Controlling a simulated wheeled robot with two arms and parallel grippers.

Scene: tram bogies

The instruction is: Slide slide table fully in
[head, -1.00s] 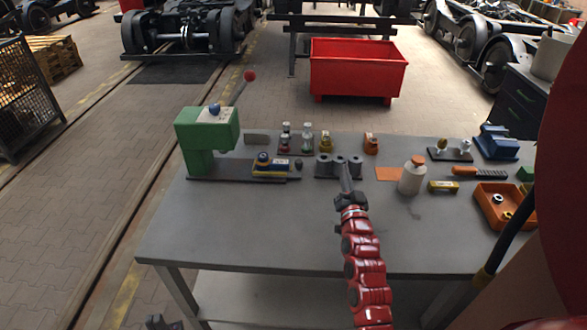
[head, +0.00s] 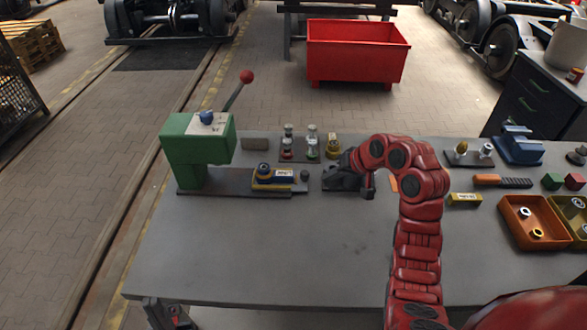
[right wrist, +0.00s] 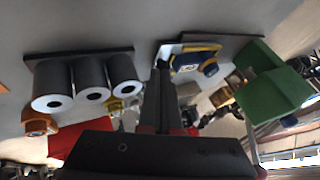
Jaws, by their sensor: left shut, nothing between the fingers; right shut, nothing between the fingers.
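The green press (head: 190,150) stands at the left of the grey table. Its dark slide table (head: 230,183) sticks out to the right from under the press head. A blue and yellow part (head: 274,175) sits on it, with a dark knob (head: 304,176) near its right end. My right gripper (head: 328,178) is shut and empty, low over the table just right of that end. In the right wrist view the fingertips (right wrist: 163,68) are close to the slide table's end (right wrist: 168,50); contact cannot be told. My left gripper (head: 163,313) is shut at the table's front left edge.
Dark cylinders (right wrist: 88,80) on a plate are beside my right gripper. Orange (head: 520,225) and yellow bins are at the right. The table's front middle is clear.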

